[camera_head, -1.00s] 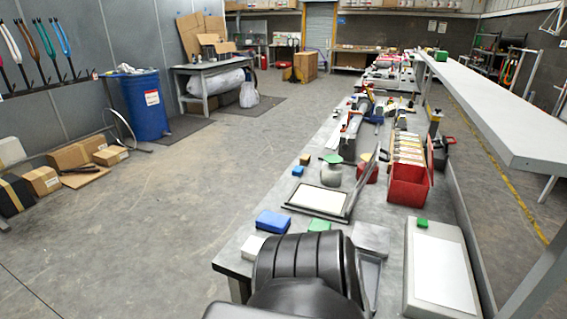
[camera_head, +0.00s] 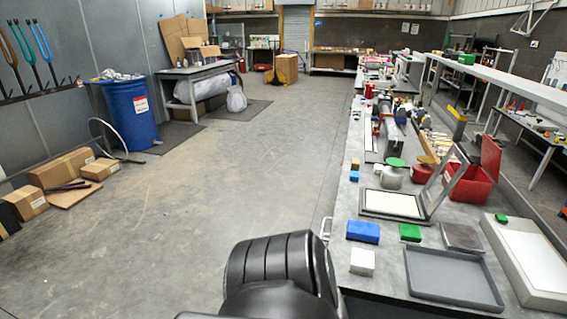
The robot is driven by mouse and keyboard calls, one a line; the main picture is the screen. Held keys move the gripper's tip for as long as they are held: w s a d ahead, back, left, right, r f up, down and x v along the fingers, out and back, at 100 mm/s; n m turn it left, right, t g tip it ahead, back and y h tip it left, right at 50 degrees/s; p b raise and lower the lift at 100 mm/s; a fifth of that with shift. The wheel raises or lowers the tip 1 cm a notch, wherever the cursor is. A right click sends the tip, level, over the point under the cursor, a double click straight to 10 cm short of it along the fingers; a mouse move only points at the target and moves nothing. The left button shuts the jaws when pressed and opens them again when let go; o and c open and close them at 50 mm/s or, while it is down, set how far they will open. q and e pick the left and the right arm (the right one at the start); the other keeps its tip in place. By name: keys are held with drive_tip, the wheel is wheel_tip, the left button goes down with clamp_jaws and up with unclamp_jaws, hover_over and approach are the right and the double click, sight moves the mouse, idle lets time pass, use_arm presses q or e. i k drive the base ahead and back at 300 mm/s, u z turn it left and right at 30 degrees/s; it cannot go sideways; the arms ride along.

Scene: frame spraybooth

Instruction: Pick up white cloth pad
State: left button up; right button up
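A small white block-like pad (camera_head: 362,262), which looks like the white cloth pad, lies near the front left corner of the workbench (camera_head: 400,238). It is just in front of a blue block (camera_head: 363,231) and left of a dark grey tray (camera_head: 452,277). Nothing covers it. A black, ribbed arm link of mine is at the bottom middle, left of the pad and apart from it in the picture. Neither of my grippers shows.
Green blocks (camera_head: 410,232), a dark flat pad (camera_head: 461,237), an open white-faced frame (camera_head: 392,204) and a red box (camera_head: 468,185) crowd the bench. A pale panel (camera_head: 530,255) lies at right.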

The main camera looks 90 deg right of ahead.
sight(377, 168)
drive_tip(key=z, duration=1.55)
drive_tip(key=i, duration=2.4)
drive_tip(key=z, duration=2.6)
drive_tip(key=i, duration=1)
drive_tip(key=z, duration=1.6)
